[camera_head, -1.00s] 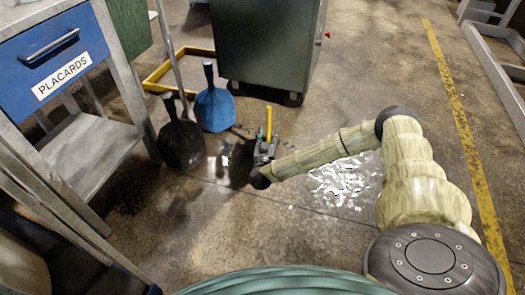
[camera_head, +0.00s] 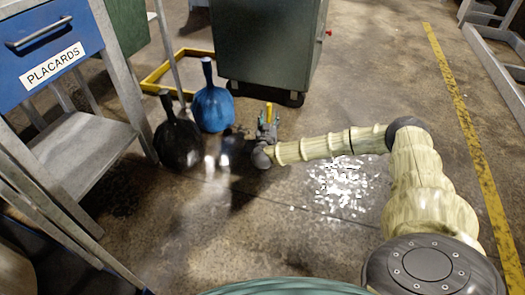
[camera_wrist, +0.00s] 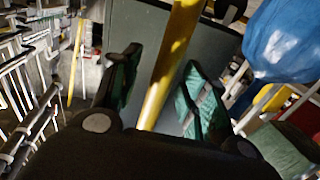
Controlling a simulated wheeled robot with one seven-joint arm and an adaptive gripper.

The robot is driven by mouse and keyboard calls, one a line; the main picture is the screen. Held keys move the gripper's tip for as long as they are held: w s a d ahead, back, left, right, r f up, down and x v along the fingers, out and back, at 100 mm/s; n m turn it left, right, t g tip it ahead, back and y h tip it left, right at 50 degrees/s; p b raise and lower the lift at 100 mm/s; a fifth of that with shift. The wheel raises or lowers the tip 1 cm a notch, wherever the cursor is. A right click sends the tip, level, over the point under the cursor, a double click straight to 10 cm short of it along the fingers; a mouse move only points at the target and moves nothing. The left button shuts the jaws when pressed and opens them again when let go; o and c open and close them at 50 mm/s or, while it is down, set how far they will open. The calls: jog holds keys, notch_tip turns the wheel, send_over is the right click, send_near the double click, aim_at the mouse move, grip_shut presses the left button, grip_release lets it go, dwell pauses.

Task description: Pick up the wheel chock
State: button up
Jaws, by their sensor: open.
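My gripper (camera_head: 267,128) is low over the floor in front of the green cabinet, with its fingers pointing toward the cabinet. In the wrist view my gripper (camera_wrist: 161,64) is open, with one teal-padded finger on each side. An upright yellow bar (camera_head: 269,111) shows at the fingers in the head view. In the wrist view the yellow bar (camera_wrist: 167,75) runs slanted between the open fingers, with a gap on both sides. I cannot tell whether this bar is part of the wheel chock. No wedge-shaped body is clear; my gripper and arm may hide it.
The green cabinet (camera_head: 268,42) is close behind. A placards table (camera_head: 85,142) is at left. Shiny scraps (camera_head: 340,187) lie on the floor.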

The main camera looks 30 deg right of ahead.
jog(key=shift+w+d, duration=0.1)
jog(key=shift+w, duration=0.05)
jog(key=shift+c, duration=0.2)
grip_shut()
jog(key=shift+r, duration=0.15)
